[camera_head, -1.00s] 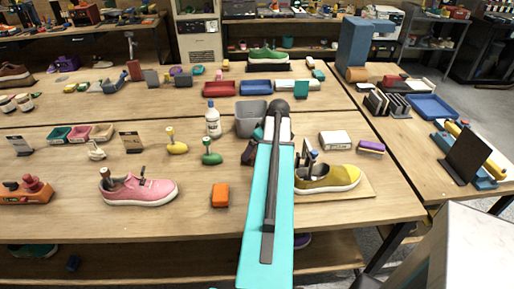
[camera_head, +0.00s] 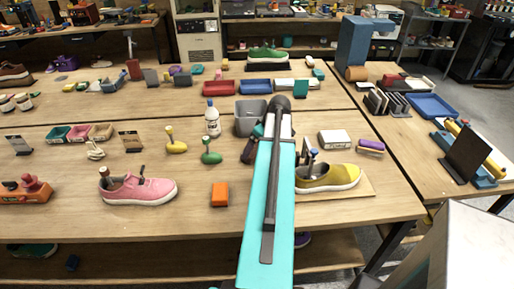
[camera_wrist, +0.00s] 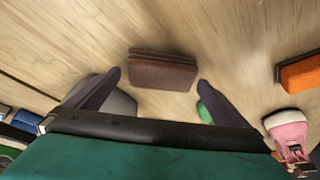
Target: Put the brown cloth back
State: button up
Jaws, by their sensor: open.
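The brown cloth (camera_wrist: 163,70) lies as a folded, layered block on the wooden tabletop in the wrist view. My gripper (camera_wrist: 160,80) is open, with one dark finger to each side of the cloth in the picture. The cloth appears free of both fingers, and the height of the fingers above the table is hard to judge.
A grey bin (camera_head: 249,118) stands behind the gripper. A white bottle (camera_head: 212,122) and a green brush (camera_head: 211,153) are to its left. An orange block (camera_head: 219,194) and a pink shoe (camera_head: 140,190) are nearer the front left. A yellow shoe (camera_head: 335,179) is on the right.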

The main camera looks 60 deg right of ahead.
jog(key=b+v, duration=0.2)
jog(key=v, duration=0.8)
jog(key=shift+r, duration=0.35)
jog(key=shift+s, duration=0.15)
dwell(0.4)
